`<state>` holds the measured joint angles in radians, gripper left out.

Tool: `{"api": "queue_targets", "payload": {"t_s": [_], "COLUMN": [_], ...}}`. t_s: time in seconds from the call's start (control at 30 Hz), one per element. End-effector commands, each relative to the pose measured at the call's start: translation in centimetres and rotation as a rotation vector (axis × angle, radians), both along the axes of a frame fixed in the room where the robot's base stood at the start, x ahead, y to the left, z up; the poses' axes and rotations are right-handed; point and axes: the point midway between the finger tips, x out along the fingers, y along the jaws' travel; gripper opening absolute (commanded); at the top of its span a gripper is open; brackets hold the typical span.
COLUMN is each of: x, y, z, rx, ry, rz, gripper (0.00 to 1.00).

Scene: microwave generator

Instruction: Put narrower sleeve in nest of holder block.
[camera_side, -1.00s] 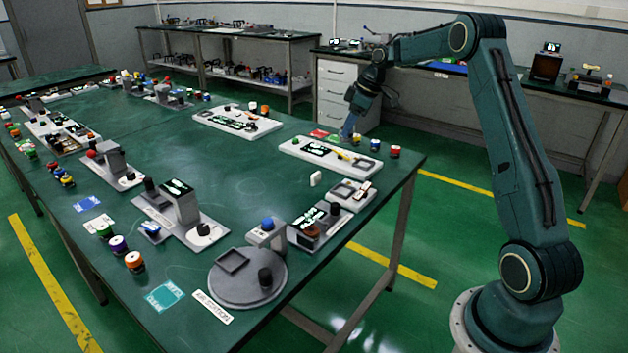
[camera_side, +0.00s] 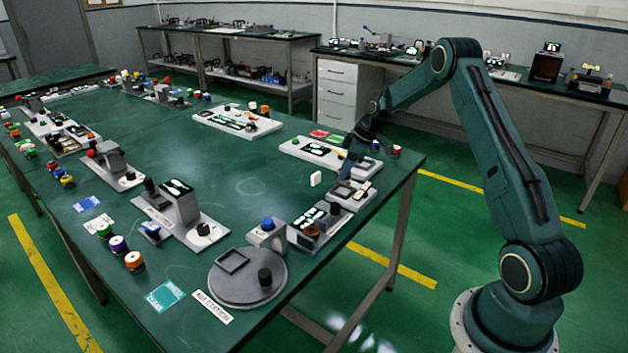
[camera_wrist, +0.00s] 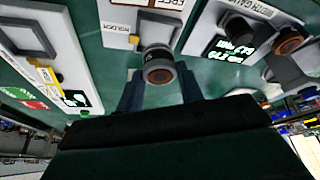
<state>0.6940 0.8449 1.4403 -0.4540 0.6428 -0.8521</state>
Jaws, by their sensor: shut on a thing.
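My gripper (camera_wrist: 160,92) is shut on a short dark cylinder with a copper-brown ring at its end, which I take for the narrower sleeve (camera_wrist: 158,66). In the side view my gripper (camera_side: 347,168) is low over the table near its right edge, just behind a small light-grey block with a square recess, which looks like the holder block (camera_side: 343,196). In the wrist view a light plate with a HOLDER label (camera_wrist: 121,28) lies beyond the sleeve. The sleeve and fingers cover part of this plate.
A gauge station (camera_side: 318,238) with a brown-topped round part stands in front of the holder block. A long white plate (camera_side: 309,150) with a dark panel lies behind. A small white piece (camera_side: 316,179) stands to the left. Open green table lies further left.

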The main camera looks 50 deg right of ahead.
Motion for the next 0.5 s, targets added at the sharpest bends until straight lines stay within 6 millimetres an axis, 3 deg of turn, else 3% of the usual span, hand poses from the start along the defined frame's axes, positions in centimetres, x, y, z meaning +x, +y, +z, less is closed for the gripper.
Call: {"api": "queue_targets", "payload": {"t_s": [0.5], "x": [0.0], "y": [0.0], "z": [-4.1], "rx": [0.000], "ry": [0.000], "rz": [0.000], "gripper": [0.09]}}
